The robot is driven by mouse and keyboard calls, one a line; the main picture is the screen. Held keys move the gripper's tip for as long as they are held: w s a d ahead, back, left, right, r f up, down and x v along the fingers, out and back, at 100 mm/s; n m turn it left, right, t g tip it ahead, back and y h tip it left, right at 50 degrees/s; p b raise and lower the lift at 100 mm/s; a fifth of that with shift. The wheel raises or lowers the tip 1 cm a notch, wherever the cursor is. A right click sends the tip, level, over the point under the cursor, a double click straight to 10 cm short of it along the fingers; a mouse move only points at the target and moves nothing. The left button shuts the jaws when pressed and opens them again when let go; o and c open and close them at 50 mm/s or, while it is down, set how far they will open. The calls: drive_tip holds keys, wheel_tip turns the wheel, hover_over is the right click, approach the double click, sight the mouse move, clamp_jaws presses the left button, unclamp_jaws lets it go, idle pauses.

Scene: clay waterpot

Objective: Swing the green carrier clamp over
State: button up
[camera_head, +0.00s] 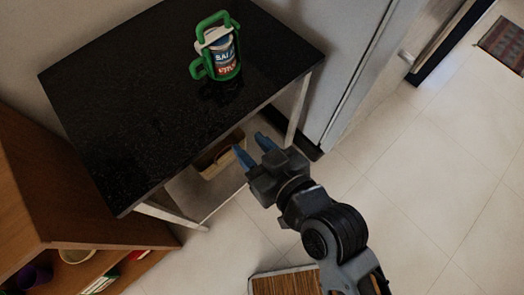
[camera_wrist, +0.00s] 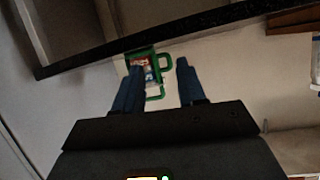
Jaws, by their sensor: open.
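A green carrier clamp (camera_head: 236,67) holds a can with a white, blue and red label (camera_head: 222,55) on the black tabletop, near its far right corner. The clamp has a green handle loop standing up on top and another loop on its left side. The clamp also shows in the wrist view (camera_wrist: 166,62), partly hidden behind one of my fingers. My gripper (camera_head: 254,148) is open and empty, with blue fingers. It is in front of the table's near edge, apart from the clamp and pointing toward the table.
The black table (camera_head: 120,110) has a mostly bare top and pale legs. A tan container (camera_head: 220,157) sits on its lower shelf. A wooden shelf unit (camera_head: 60,190) stands at the left. A slatted wooden piece (camera_head: 285,283) is at the bottom. Tiled floor lies open at the right.

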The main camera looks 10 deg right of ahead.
drive_tip(key=shift+s+d+f+m+t, duration=0.1)
drive_tip(key=shift+s+d+m+t, duration=0.2)
drive_tip(key=shift+s+d, duration=0.4)
